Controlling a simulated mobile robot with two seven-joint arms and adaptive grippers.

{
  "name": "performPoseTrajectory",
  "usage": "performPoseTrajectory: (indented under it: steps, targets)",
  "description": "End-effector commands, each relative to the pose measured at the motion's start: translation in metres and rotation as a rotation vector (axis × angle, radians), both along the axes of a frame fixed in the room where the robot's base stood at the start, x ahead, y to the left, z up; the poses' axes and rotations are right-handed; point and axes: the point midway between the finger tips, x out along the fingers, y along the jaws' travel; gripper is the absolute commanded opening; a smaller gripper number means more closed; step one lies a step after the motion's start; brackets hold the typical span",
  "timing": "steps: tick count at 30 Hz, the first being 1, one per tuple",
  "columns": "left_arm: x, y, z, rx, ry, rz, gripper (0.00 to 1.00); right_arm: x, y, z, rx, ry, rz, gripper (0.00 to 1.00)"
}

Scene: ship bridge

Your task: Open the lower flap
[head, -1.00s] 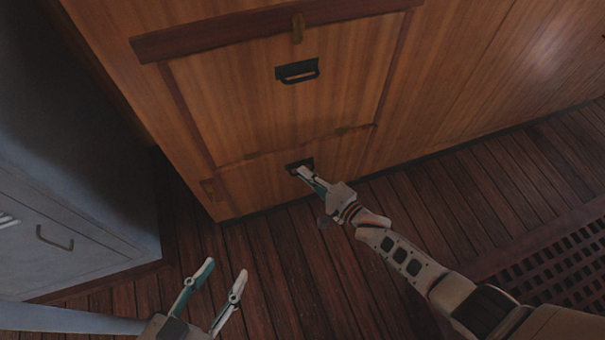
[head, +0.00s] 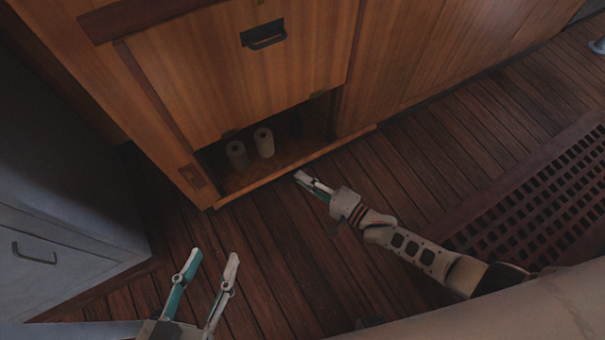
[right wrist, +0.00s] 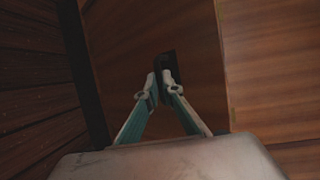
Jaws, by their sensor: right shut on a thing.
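The lower flap (head: 285,172) of the wooden cabinet is tilted down and out, with its top edge toward me in the head view. Its compartment shows open above it. My right gripper (head: 303,180) is at the flap's outer edge. In the right wrist view my right gripper (right wrist: 160,82) is shut on the flap's dark handle (right wrist: 168,62), on the wooden panel. The handle is hidden in the head view. My left gripper (head: 208,262) is open and empty above the floor, away from the cabinet.
Two pale rolls (head: 264,142) stand inside the compartment. The upper flap (head: 225,75), with a black handle (head: 264,36), is closed. A grey cabinet (head: 70,215) stands at the left. A dark floor grating (head: 530,190) lies at the right. Plank floor before the flap is clear.

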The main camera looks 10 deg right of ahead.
Motion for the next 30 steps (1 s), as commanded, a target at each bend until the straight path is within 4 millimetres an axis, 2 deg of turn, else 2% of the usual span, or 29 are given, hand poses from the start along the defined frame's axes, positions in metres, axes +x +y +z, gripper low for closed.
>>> performPoseTrajectory:
  steps: [1, 3, 4, 18, 22, 30]
  targets:
    - [-0.001, 0.000, -0.002, 0.000, 0.004, 0.001, 0.40, -0.003, -0.002, -0.008, -0.013, 0.013, -0.002, 0.00]
    - [-0.002, 0.000, -0.003, 0.001, 0.006, 0.001, 0.40, -0.003, -0.002, -0.008, -0.013, 0.013, -0.002, 0.19]
    - [-0.002, 0.000, -0.003, 0.002, 0.007, 0.000, 0.40, -0.003, -0.002, -0.008, -0.012, 0.012, -0.002, 0.23]
    - [-0.004, 0.003, -0.005, 0.015, 0.008, -0.007, 0.40, -0.004, -0.004, -0.002, -0.005, 0.004, -0.002, 0.23]
    - [-0.003, 0.003, -0.004, 0.014, 0.005, -0.005, 0.40, -0.017, -0.016, -0.001, -0.005, 0.005, -0.002, 0.23]
    - [-0.002, 0.003, -0.003, 0.011, 0.004, -0.004, 0.40, -0.059, -0.051, 0.004, -0.007, 0.006, -0.001, 0.23]
